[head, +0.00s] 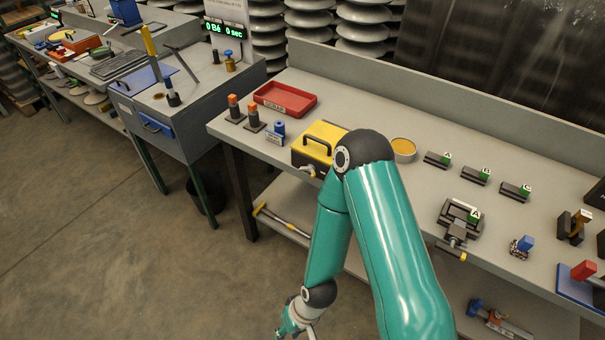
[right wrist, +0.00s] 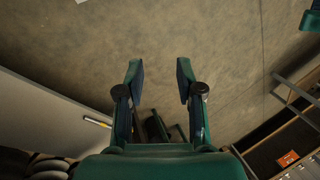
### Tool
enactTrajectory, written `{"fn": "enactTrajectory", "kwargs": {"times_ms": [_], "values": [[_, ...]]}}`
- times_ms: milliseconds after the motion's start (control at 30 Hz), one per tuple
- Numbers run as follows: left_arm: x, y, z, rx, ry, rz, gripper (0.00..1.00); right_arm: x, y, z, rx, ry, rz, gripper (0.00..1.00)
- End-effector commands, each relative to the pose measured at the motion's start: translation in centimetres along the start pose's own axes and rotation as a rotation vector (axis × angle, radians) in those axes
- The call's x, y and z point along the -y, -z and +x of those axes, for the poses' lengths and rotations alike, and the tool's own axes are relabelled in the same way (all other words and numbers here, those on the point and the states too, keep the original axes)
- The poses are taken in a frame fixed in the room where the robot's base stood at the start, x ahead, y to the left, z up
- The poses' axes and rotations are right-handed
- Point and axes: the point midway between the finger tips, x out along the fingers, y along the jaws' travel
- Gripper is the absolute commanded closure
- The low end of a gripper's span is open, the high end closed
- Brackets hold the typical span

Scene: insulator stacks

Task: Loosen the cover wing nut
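A dark grey box with a yellow cover (head: 325,138) and a black handle stands on the bench, partly hidden by my arm. A small light metal fitting (head: 308,171) sticks out at its front; it looks like the wing nut, but is too small to be sure. My right gripper (right wrist: 160,70) is open in the right wrist view, with nothing between its fingers and floor behind them. In the head view the wrist of this arm hangs low in front of the bench, well below the box. My left gripper is not in view.
A red tray (head: 285,99), orange-topped posts (head: 253,118) and a blue-topped piece (head: 279,129) stand near the box. A round tin (head: 403,149) and labelled blocks (head: 476,174) are to its right. Floor in front of the bench is clear.

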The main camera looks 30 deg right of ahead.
Motion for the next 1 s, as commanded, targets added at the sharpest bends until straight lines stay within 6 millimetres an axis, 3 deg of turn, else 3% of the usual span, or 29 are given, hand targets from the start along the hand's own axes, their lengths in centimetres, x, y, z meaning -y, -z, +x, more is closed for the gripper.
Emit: {"fn": "enactTrajectory", "kwargs": {"times_ms": [233,333,467,567,600,700,800,867,1000], "values": [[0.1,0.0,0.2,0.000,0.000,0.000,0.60,0.0,0.3,0.2,-0.011,-0.002,0.006,0.64],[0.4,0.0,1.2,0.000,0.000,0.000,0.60,-0.2,2.5,1.1,-0.080,-0.013,0.043,0.64],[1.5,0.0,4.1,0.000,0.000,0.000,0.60,-1.2,9.6,2.4,-0.308,-0.037,0.169,0.64],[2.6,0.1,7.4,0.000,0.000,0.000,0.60,-1.1,17.4,2.3,-0.594,-0.033,0.331,0.64],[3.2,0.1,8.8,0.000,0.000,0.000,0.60,-1.0,20.6,1.6,-0.728,-0.019,0.410,0.64],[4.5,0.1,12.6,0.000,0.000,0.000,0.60,-0.5,27.2,-2.0,-1.084,0.052,0.628,0.64],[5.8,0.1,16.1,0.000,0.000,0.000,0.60,0.0,30.4,-6.9,-1.419,0.161,0.857,0.64],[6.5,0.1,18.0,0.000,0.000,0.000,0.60,0.2,30.6,-9.7,-1.594,0.231,0.990,0.64],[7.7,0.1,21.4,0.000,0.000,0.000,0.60,0.5,28.0,-14.4,-1.907,0.367,1.260,0.64]]}}
